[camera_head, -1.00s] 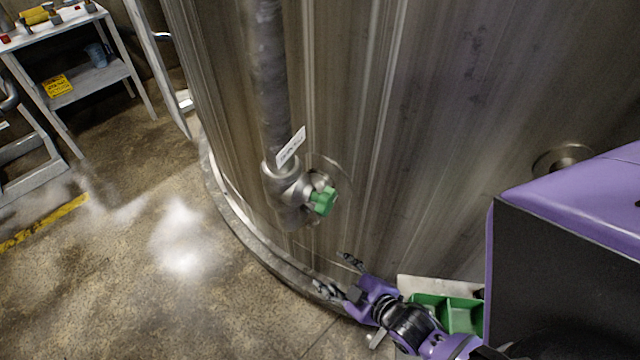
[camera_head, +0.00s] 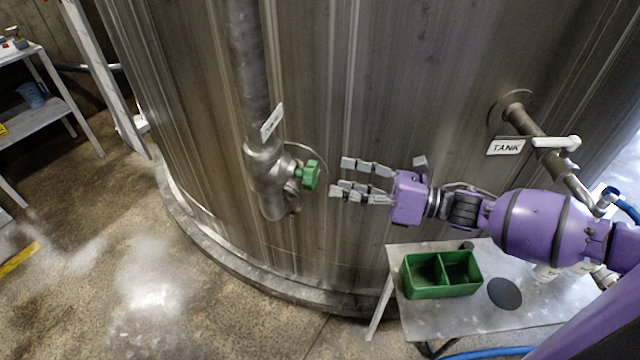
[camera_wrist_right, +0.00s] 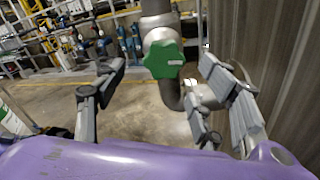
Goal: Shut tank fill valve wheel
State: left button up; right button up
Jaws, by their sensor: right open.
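The green valve wheel (camera_head: 309,175) sits on a grey metal valve body (camera_head: 266,178) on a vertical pipe against the tank. A white tag (camera_head: 272,122) hangs just above it. My right gripper (camera_head: 345,178) is open and empty, its grey fingers pointing left at the wheel with a small gap between. In the right wrist view the wheel (camera_wrist_right: 164,60) lies ahead between the spread fingers, untouched. My left gripper is not in view.
A low metal table (camera_head: 420,322) with a green two-compartment bin (camera_head: 440,291) and a dark disc (camera_head: 504,294) stands below my right arm. A pipe with a TANK label (camera_head: 506,147) juts out at right.

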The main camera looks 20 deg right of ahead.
aim_at(316, 176)
jog(key=x, duration=0.7)
jog(key=shift+w+d+r+p, duration=0.1)
jog(key=shift+w+d+p, duration=0.05)
jog(key=shift+p, duration=0.2)
jog(key=shift+w+a, duration=0.15)
jog(key=shift+a, duration=0.05)
jog(key=shift+w+a, duration=0.1)
jog(key=c, duration=1.1)
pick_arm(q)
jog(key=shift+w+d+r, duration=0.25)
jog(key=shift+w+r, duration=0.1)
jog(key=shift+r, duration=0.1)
